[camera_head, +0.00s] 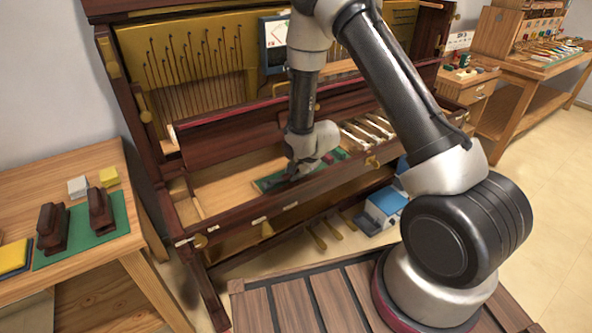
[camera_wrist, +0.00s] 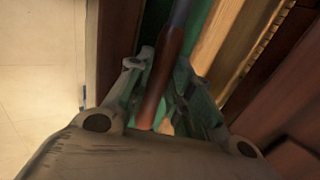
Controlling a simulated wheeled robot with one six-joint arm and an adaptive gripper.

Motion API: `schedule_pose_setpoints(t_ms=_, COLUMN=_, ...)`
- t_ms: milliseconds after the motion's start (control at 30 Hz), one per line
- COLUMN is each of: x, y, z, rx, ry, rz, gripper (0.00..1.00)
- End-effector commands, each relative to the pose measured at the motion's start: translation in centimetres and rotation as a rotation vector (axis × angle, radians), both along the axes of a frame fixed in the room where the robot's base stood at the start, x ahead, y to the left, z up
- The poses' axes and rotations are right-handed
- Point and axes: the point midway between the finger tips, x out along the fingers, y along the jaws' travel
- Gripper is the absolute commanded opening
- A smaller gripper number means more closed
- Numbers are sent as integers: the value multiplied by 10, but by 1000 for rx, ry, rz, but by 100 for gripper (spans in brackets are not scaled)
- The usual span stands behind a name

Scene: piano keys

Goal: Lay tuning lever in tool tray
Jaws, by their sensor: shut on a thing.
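My gripper (camera_head: 292,176) is low inside the open front of the piano, above a green surface (camera_head: 262,186). In the wrist view, my gripper (camera_wrist: 160,72) is shut on the tuning lever (camera_wrist: 158,85). The lever has a reddish-brown handle and a blue-grey shaft that runs out at the top edge. The green surface (camera_wrist: 203,48) shows just beyond the fingers; it may be the tool tray's lining, but I cannot tell. Whether the lever touches it is unclear. In the head view my gripper mostly hides the lever.
The piano's dark front rail (camera_head: 290,208) runs close in front of my gripper. Several piano keys (camera_head: 365,131) lie to the right. A bare wooden key bed (camera_head: 222,183) is at left. A side table (camera_head: 100,258) holds brown blocks on a green mat.

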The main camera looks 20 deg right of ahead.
Motion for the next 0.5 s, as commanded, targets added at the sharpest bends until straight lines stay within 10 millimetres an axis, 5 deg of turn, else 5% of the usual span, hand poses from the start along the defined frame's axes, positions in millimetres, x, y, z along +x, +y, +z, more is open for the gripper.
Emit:
schedule_pose_setpoints(t_ms=100, x=0, y=0, z=0, rx=0, ry=-1, rz=0, gripper=0)
schedule_pose_setpoints(t_ms=133, x=0, y=0, z=0, rx=0, ry=-1, rz=0, gripper=24)
schedule_pose_setpoints(t_ms=267, x=0, y=0, z=0, rx=0, ry=0, rz=0, gripper=47)
schedule_pose_setpoints(t_ms=500, x=-3, y=-1, z=-2, rx=-2, ry=8, rz=-1, gripper=47)
